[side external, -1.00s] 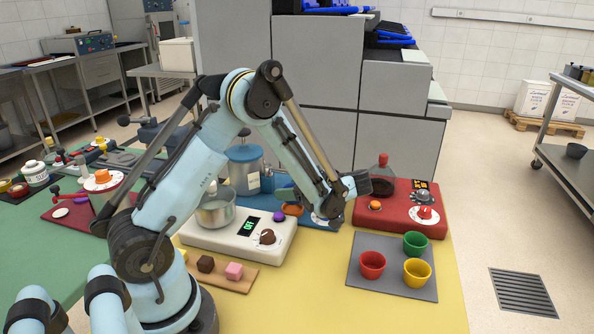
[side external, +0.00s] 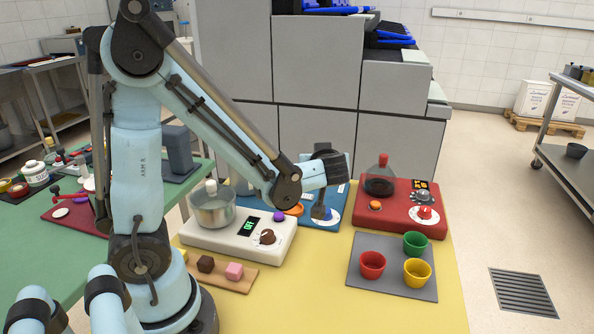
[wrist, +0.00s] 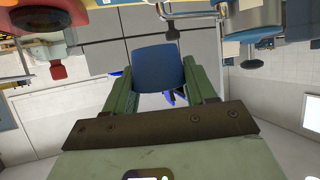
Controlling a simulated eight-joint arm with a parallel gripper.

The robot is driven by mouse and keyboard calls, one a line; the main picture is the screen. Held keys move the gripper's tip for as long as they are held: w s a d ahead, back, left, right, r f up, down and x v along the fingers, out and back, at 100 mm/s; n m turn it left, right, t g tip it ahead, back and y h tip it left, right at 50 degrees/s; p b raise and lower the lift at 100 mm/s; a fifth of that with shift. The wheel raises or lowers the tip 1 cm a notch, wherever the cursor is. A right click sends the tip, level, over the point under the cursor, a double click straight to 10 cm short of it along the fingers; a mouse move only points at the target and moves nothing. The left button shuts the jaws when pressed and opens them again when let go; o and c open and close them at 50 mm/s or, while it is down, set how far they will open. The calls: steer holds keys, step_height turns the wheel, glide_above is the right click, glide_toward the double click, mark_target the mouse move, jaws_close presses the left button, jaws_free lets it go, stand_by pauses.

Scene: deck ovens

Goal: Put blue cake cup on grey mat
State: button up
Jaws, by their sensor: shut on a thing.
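In the wrist view my gripper (wrist: 158,75) is shut on the blue cake cup (wrist: 158,58), which sits between its two green fingers. In the side view my gripper (side external: 333,165) is up in the air above the blue board, left of the red machine. The cup is hidden there. The grey mat (side external: 357,284) lies flat on the yellow table to the right and nearer the camera, well apart from my gripper. It bears a red cup (side external: 372,264), a green cup (side external: 415,243) and a yellow cup (side external: 417,272), all upright.
A red machine (side external: 400,208) with a glass bottle (side external: 380,182) stands behind the mat. A small board (side external: 212,281) carries little cakes. The mat's near left corner is bare.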

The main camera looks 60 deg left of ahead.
steer(key=d+r+m+t+h, duration=0.7)
steer(key=d+r+m+h, duration=0.2)
steer(key=d+m+h, duration=0.4)
steer(key=n+g+y, duration=0.8)
steer(key=n+y, duration=0.5)
steer(key=n, duration=0.1)
glide_above(293, 210)
steer(key=w+d, duration=0.4)
steer(key=d, duration=0.1)
steer(key=f, duration=0.9)
steer(key=shift+s+a+f, duration=0.1)
steer(key=shift+s+a, duration=0.05)
steer(key=shift+s, duration=0.05)
steer(key=s+a+f+n+g, duration=0.1)
steer(key=s+a+n+g, duration=0.2)
steer(key=n+g, duration=0.5)
steer(key=shift+s+a+f+n+g, duration=0.3)
steer(key=shift+a+g, duration=0.4)
steer(key=shift+a, duration=0.2)
steer(key=shift+f, duration=4.75)
